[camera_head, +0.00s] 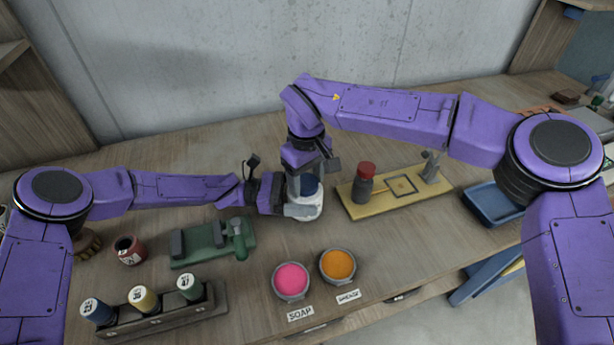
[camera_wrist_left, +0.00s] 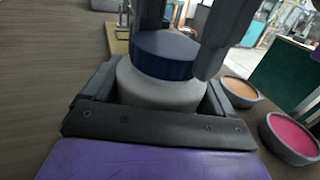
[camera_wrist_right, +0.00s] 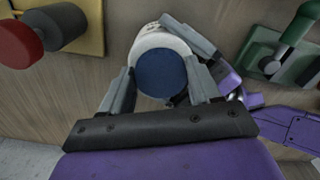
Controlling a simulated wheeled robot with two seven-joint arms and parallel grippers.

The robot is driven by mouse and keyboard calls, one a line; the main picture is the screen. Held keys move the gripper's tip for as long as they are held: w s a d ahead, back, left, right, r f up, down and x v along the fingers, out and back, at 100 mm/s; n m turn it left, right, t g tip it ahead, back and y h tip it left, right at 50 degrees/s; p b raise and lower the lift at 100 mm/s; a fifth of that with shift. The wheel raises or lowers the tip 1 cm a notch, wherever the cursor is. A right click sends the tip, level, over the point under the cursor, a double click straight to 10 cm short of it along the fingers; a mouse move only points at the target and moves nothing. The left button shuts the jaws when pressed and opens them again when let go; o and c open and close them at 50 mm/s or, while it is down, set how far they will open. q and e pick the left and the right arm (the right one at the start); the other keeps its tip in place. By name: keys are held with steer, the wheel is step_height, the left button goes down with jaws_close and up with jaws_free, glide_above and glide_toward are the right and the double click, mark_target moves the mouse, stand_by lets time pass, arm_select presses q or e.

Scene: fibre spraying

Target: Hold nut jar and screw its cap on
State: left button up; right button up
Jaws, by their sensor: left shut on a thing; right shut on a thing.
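The nut jar (camera_head: 309,213) is pale and stands upright near the middle of the table; it also shows in the left wrist view (camera_wrist_left: 150,90). My left gripper (camera_head: 296,208) comes in from the left and is shut around the jar's body. The dark blue cap (camera_wrist_left: 163,55) sits on the jar's top, looking level; whether its thread is engaged cannot be told. My right gripper (camera_wrist_right: 162,85) reaches down from above and is shut on the cap (camera_wrist_right: 161,73). In the head view the cap (camera_head: 310,186) is partly hidden by the right fingers.
A green fixture (camera_head: 205,254) is left. Bowls of pink soap (camera_head: 291,279) and orange grease (camera_head: 338,265) are in front. A spool rack (camera_head: 160,318) and blue tray (camera_head: 488,206) lie farther out.

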arm_select(q)
steer(key=shift+s, duration=0.1)
arm_select(e)
steer(key=o, duration=1)
steer(key=shift+r, duration=0.1)
